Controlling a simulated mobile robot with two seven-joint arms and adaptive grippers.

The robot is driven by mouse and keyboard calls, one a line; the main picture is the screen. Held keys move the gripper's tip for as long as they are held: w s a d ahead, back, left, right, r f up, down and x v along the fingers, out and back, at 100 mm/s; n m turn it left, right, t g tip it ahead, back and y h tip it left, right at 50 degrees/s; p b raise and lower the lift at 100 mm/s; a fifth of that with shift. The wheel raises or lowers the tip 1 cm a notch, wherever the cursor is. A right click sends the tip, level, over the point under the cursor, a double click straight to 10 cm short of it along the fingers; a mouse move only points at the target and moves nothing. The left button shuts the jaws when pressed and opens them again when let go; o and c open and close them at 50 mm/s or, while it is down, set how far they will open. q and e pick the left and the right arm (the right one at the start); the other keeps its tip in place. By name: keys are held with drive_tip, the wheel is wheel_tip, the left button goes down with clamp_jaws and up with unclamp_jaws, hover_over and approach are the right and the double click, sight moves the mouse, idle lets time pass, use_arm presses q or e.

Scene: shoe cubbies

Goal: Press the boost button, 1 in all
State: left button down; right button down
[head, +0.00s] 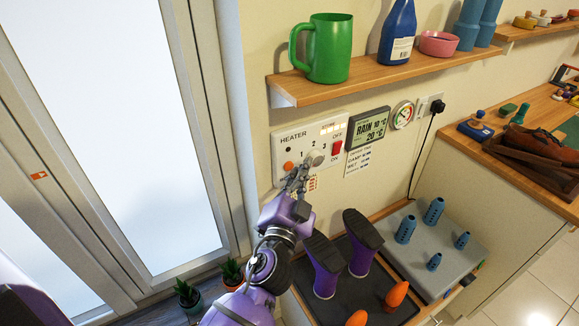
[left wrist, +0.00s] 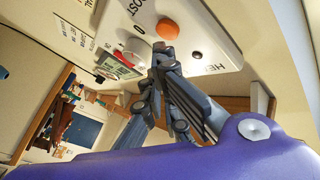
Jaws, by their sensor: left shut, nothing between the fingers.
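The white heater panel (head: 283,140) is on the wall below the shelf. Its round orange button (head: 288,166) is at the panel's lower left; in the left wrist view the orange button (left wrist: 168,28) has partly visible lettering ending in "OST" beside it. My left gripper (head: 303,168) is shut and empty in front of the panel's lower edge, just right of the orange button in the head view. In the left wrist view its fingertips (left wrist: 163,48) appear close beside the button; I cannot tell whether they touch the panel. My right gripper is not in view.
The panel also has a grey dial (head: 316,158) close to the fingers and a red switch (head: 337,147). A shelf (head: 370,80) with a green mug (head: 329,48) juts out above. Purple boots (head: 360,245) stand on a tray below.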

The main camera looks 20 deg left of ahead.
use_arm(q)
drive_tip(key=shift+w+a, duration=0.25)
drive_tip(key=shift+a, duration=0.1)
idle(0.4)
drive_tip(key=shift+w+a, duration=0.25)
drive_tip(key=shift+a, duration=0.1)
idle(0.4)
idle(0.3)
drive_tip(key=shift+s+d, duration=0.55)
drive_tip(key=shift+d, duration=0.1)
